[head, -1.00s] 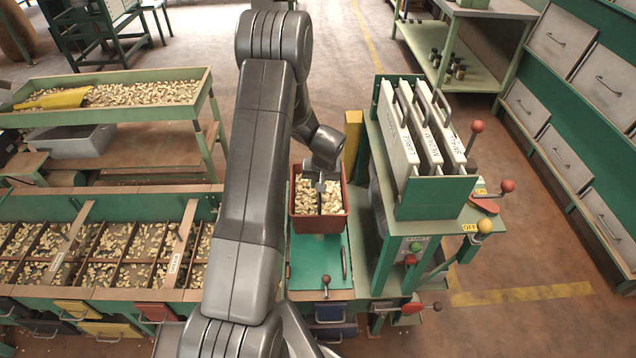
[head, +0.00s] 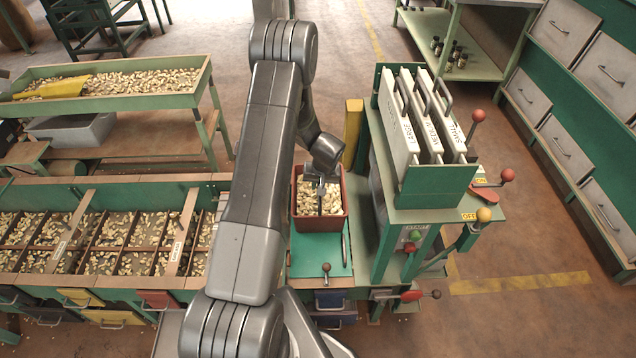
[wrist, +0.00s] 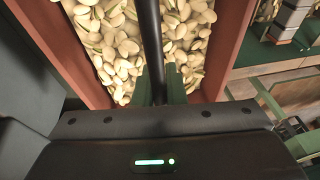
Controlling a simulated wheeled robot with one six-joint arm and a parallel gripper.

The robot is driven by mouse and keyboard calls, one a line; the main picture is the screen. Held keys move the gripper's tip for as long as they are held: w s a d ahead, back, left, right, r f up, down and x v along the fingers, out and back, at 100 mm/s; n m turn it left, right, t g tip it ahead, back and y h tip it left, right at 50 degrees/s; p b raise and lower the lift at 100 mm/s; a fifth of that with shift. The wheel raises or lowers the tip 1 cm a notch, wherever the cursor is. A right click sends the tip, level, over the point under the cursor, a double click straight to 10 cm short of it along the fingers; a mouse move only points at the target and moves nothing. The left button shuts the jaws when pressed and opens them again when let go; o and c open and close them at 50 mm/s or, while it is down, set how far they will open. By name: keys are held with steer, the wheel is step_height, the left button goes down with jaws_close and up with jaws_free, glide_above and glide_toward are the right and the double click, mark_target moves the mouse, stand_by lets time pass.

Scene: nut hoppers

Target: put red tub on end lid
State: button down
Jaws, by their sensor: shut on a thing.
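The red tub (head: 318,224) is full of pale nuts, and in the head view it appears level over the far part of a green lid (head: 305,262). This lid has a round-knobbed lever (head: 326,268) near its front edge. I cannot tell whether the tub touches the lid. My gripper (head: 320,190) is shut on the tub's dark central handle. In the wrist view, the dark handle (wrist: 152,45) crosses over the nuts between the tub's side walls (wrist: 228,45), and my fingertips (wrist: 160,85) close on it. The tub's underside is hidden.
A stand with upright plates (head: 430,125) and several lever knobs is close on the right. A yellow post (head: 353,132) stands behind the tub. Divided nut bins (head: 110,238) fill the left. My arm hides part of the bench. Open floor (head: 500,245) lies right.

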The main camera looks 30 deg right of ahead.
steer(key=c, duration=1.5)
jaws_free()
steer(key=shift+f, duration=0.1)
steer(key=v, duration=1.2)
